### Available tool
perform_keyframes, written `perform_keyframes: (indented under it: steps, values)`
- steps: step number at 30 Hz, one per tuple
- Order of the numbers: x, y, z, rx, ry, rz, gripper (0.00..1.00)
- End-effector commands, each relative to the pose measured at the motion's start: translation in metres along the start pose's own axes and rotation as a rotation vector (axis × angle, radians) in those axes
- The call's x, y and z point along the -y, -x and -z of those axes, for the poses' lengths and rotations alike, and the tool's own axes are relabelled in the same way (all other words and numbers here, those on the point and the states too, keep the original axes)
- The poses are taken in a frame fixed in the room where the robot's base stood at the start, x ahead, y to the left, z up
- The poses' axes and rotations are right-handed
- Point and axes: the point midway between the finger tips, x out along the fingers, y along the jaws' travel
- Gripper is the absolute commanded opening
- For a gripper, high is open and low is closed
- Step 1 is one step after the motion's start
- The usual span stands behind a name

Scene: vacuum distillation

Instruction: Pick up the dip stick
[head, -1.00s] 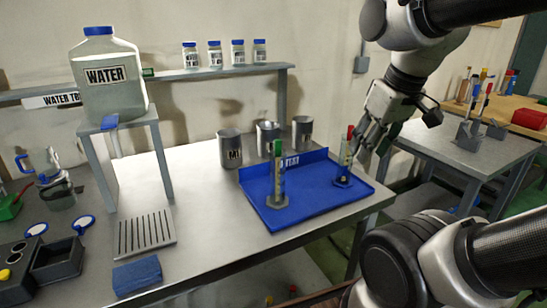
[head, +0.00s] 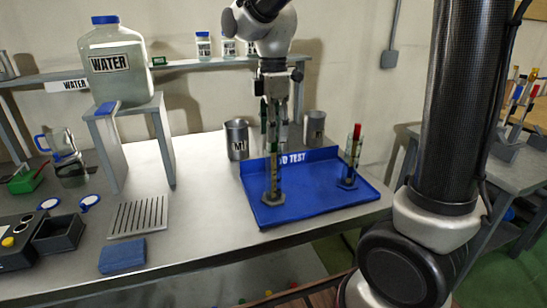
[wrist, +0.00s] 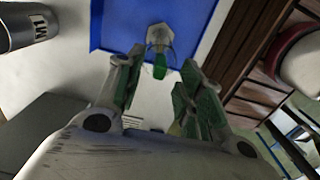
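A dip stick with a green top (wrist: 160,67) stands in a clear graduated cylinder (head: 272,182) at the left of the blue tray. My gripper (head: 275,130) points down above this cylinder. In the wrist view my gripper (wrist: 158,92) is open, its green-padded fingers on either side of the line to the green top. I cannot tell whether the top is between the fingertips or just beyond them. A second stick with a red top (head: 357,132) stands in another cylinder (head: 350,165) at the tray's right. In the head view my gripper hides the green top.
The blue tray (head: 325,195) lies near the bench's right edge. Metal cups stand behind it, one on the left (head: 236,140) and one on the right (head: 314,128). A water jug (head: 116,75) sits on a stand at left. A sponge (head: 122,256) lies in front.

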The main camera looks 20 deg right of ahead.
Motion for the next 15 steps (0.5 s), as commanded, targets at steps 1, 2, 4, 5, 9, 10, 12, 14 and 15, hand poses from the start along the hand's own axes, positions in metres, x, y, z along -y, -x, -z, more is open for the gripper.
perform_keyframes:
  steps: [1, 2, 4, 5, 9, 10, 12, 14, 15]
  values:
    - [-0.001, -0.009, 0.000, 0.001, -0.001, 0.002, 0.38]
    - [0.000, -0.013, 0.000, 0.001, -0.001, 0.003, 0.38]
    - [0.000, -0.021, 0.000, 0.001, -0.001, 0.002, 0.38]
    - [0.000, -0.023, 0.000, 0.001, -0.001, 0.002, 0.38]
    - [-0.001, -0.026, 0.000, -0.001, -0.002, -0.002, 0.38]
    - [-0.001, -0.026, 0.000, -0.001, -0.002, -0.002, 0.38]
    - [-0.001, -0.026, 0.000, -0.001, -0.002, -0.001, 0.38]
    - [-0.001, -0.026, 0.000, -0.001, -0.002, -0.001, 0.32]
    - [-0.001, -0.026, 0.000, -0.001, -0.002, -0.001, 0.25]
